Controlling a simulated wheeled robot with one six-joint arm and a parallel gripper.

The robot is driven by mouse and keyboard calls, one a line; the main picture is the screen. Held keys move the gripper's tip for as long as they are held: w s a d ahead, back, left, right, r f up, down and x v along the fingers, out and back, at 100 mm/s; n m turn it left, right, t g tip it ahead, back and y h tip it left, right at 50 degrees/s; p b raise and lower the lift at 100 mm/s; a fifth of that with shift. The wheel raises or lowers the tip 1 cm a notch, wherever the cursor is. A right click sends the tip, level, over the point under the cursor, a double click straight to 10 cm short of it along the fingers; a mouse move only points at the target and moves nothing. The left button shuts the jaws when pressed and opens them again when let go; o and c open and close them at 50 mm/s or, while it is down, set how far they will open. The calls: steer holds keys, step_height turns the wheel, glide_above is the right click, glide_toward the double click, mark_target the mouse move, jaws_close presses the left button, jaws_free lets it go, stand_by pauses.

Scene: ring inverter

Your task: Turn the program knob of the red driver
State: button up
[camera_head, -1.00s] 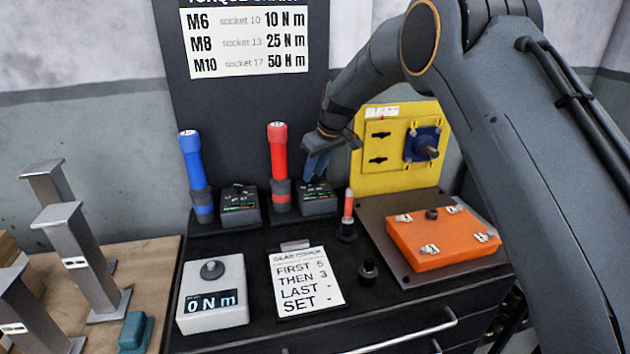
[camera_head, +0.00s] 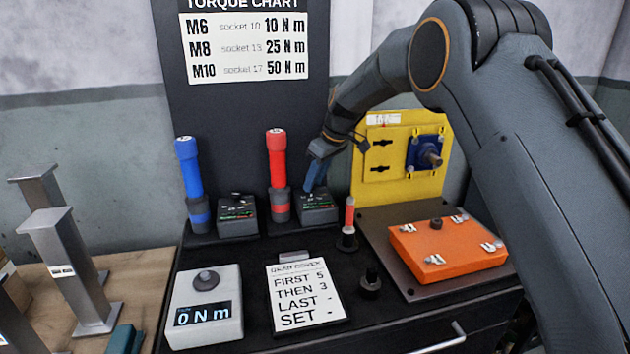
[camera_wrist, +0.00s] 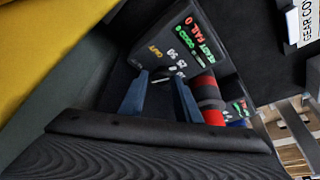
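The red driver (camera_head: 276,160) stands upright in its dark holder at the back of the bench. Its control box (camera_head: 318,208) is just right of it, under my gripper (camera_head: 312,188). The red driver's body (camera_wrist: 207,92) lies beyond the right finger.
The blue driver (camera_head: 190,175) and its box (camera_head: 237,214) stand to the left. A yellow panel (camera_head: 376,190) is close on the right. In front are a red-handled tool (camera_head: 349,218), an orange box (camera_head: 450,252), a card (camera_head: 304,292) and a display reading 0 N m (camera_head: 204,290).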

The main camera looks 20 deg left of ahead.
mark_target(315, 186)
steer(key=shift+o, duration=1.4)
step_height(315, 186, up, 10)
steer(key=b, duration=0.2)
